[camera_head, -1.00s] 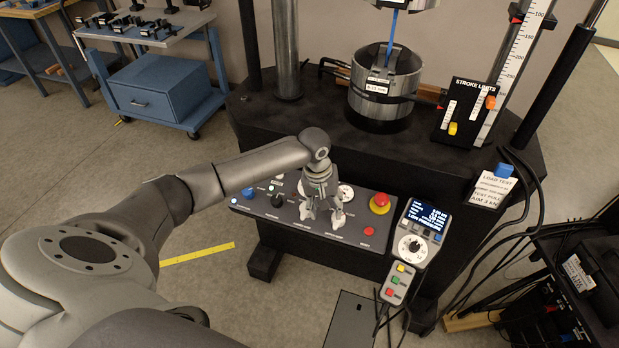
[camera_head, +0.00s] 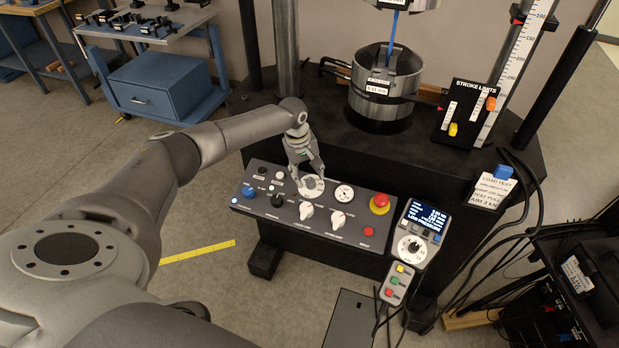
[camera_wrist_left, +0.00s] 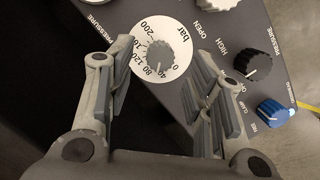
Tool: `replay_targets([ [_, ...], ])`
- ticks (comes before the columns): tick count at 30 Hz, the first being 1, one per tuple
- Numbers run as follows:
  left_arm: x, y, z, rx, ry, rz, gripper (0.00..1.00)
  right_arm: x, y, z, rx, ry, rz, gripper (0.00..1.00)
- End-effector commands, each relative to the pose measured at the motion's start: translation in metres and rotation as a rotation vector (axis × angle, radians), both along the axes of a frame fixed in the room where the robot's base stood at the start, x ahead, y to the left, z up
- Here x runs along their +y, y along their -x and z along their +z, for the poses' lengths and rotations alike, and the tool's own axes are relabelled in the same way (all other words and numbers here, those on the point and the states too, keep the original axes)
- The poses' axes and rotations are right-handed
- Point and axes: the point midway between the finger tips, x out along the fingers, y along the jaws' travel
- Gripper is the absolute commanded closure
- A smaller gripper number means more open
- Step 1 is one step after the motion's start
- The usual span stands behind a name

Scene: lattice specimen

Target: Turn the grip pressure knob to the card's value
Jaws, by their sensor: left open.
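The grip pressure knob (camera_wrist_left: 161,56) is a small grey knob at the centre of a white dial (camera_wrist_left: 178,28) marked 0 to 200 bar. The dial also shows on the sloped panel in the head view (camera_head: 314,188). My left gripper (camera_head: 306,172) is open just above the dial, pointing down. In the left wrist view its fingers (camera_wrist_left: 162,62) stand on either side of the knob, with gaps between. The exact pointer setting is hard to read. The card (camera_head: 493,190) hangs at the right of the machine; its pressure value is too small to read. My right gripper is out of view.
The panel also carries white lever knobs (camera_head: 338,220), a gauge (camera_head: 344,193), a black knob (camera_head: 277,201), a blue knob (camera_head: 249,191) and a red stop button (camera_head: 380,204). A handset (camera_head: 414,235) with a display is at its right. Cables hang beyond.

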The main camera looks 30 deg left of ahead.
Motion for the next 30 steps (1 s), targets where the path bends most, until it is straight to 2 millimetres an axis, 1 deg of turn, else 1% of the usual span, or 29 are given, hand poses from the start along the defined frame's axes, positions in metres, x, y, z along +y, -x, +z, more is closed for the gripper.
replay_targets([
  [1, -0.002, 0.0, -0.008, 0.003, -0.001, 0.0, 0.52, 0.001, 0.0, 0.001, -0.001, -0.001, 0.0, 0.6],
  [3, -0.002, -0.002, -0.016, 0.002, 0.001, 0.0, 0.52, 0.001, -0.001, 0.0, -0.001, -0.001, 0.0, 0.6],
  [7, -0.003, -0.003, -0.026, 0.001, 0.0, 0.0, 0.52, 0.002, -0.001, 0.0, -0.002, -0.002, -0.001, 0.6],
  [12, -0.003, -0.004, -0.031, 0.0, 0.0, -0.001, 0.52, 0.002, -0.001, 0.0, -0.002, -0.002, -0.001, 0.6],
  [18, -0.003, -0.004, -0.031, 0.0, 0.0, -0.001, 0.52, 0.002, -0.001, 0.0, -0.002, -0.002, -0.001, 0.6],
  [19, -0.003, -0.004, -0.031, 0.0, 0.0, -0.001, 0.54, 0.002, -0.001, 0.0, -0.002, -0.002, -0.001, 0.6],
  [27, -0.003, -0.004, -0.031, 0.0, 0.0, -0.001, 0.88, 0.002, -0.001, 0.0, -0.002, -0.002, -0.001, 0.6],
  [30, -0.003, -0.004, -0.031, 0.001, -0.001, -0.001, 0.99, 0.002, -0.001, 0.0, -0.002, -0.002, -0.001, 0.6],
])
